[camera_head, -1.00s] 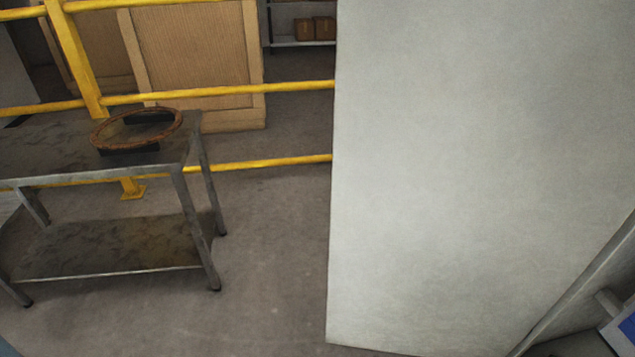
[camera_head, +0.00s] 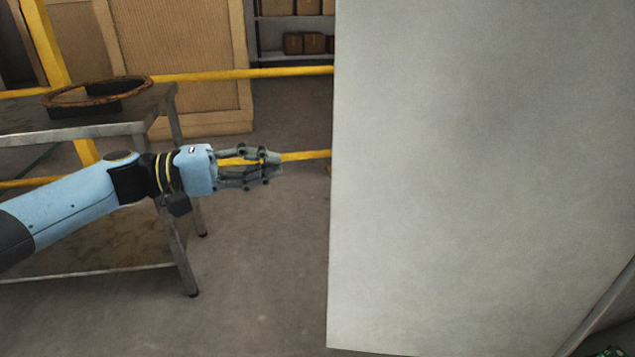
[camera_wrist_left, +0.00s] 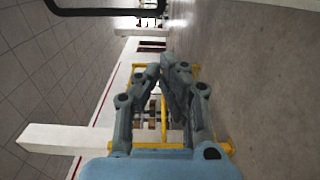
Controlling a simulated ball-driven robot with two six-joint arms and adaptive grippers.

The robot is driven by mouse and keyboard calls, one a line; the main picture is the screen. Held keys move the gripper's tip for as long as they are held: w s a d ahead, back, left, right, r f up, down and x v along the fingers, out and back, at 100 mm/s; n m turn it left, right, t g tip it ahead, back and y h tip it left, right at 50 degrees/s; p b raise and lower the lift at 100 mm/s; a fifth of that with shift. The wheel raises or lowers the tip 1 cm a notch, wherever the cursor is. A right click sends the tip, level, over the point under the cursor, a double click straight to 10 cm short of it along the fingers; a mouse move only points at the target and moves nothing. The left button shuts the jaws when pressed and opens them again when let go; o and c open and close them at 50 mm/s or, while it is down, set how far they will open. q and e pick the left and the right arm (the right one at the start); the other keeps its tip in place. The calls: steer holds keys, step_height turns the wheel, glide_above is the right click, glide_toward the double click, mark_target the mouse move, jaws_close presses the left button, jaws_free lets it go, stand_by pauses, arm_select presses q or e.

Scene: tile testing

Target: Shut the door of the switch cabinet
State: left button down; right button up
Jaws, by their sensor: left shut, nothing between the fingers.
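The switch cabinet's door (camera_head: 470,170) is a large pale grey panel that fills the right half of the head view. It stands open, with its free edge on the left and the cabinet's edge (camera_head: 602,310) at the lower right. My left gripper (camera_head: 278,166) comes in from the left and points at the door's free edge. It is shut and empty, and in the picture a gap shows between it and the edge. In the left wrist view its fingers (camera_wrist_left: 166,62) are together. My right gripper is not in view.
A metal table (camera_head: 150,115) with a rusty ring (camera_head: 98,91) stands at the left, behind my left arm. A yellow railing (camera_head: 240,74) runs behind it. Wooden crates (camera_head: 185,60) and a shelf with boxes (camera_head: 293,43) are farther back. Grey floor (camera_head: 270,280) lies clear left of the door.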

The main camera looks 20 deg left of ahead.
arm_select(q)
steer(key=w+d+b, duration=0.1)
steer(key=d+b, duration=0.2)
steer(key=d, duration=0.5)
steer(key=shift+d, duration=0.15)
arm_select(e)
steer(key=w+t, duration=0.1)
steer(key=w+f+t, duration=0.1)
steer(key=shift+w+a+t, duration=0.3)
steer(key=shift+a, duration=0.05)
arm_select(q)
steer(key=shift+w, duration=0.15)
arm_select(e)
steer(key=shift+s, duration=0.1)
